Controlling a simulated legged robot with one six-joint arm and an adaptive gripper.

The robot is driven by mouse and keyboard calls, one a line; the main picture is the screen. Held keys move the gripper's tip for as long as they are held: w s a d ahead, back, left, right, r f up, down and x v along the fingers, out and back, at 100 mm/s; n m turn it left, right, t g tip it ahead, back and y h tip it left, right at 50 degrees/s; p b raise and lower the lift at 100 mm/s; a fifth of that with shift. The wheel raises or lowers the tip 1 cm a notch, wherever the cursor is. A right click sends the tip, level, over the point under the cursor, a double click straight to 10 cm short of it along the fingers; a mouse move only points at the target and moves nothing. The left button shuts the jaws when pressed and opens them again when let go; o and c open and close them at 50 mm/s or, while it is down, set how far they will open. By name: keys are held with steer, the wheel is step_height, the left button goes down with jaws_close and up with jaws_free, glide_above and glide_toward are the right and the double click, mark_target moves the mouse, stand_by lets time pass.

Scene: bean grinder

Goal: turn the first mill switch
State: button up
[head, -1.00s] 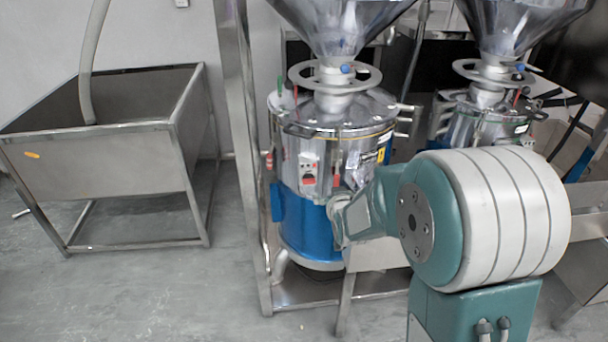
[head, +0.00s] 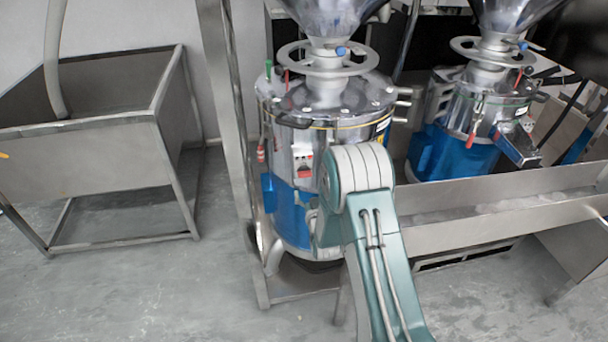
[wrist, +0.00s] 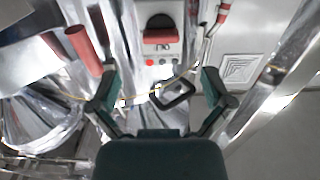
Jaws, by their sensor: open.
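The first mill (head: 345,107) is a steel and blue machine under a hopper, left of the second mill. Its switch (head: 304,168) shows in the head view as a small red part on a pale panel on the mill's front. In the head view my arm hides the gripper.
A dark loop (wrist: 178,92) shows between the fingers, and a red handle (wrist: 84,50) lies left of the switch. The second mill (head: 465,120) and a steel trough (head: 500,200) are at right. A steel bin (head: 85,160) stands left, with open floor in front.

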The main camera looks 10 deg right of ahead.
mark_target(305, 173)
steer(key=w, duration=0.8)
steer(key=c, duration=1.1)
